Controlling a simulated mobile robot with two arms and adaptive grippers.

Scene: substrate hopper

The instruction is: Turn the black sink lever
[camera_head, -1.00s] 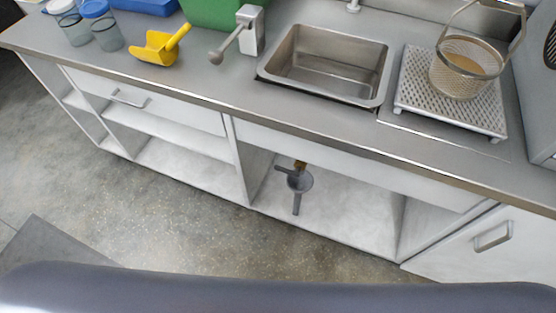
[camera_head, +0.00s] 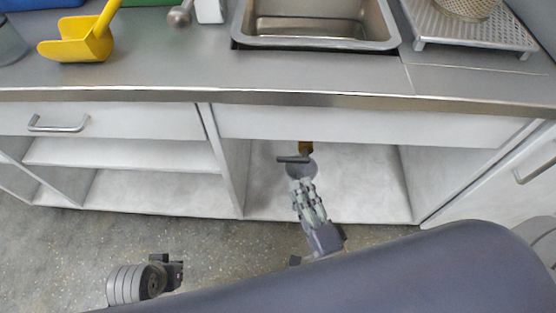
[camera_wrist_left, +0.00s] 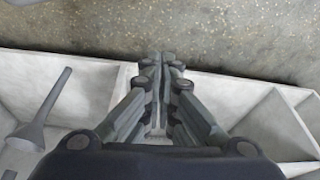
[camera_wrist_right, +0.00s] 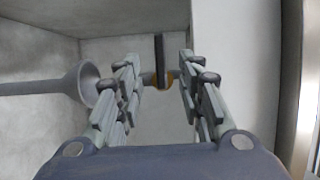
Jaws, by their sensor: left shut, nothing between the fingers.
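My right gripper (camera_head: 304,186) reaches into the bay in front of the drain. The drain (camera_wrist_right: 86,82) lies left of the fingers. In the left wrist view my left gripper (camera_wrist_left: 160,62) is shut and empty.
The steel sink (camera_head: 315,44) is set in the counter above the bay. The cabinet's divider panel (camera_head: 232,175) stands left of my right gripper. A yellow scoop (camera_head: 80,45) and a perforated rack (camera_head: 480,38) are on the counter. The bay floor is clear.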

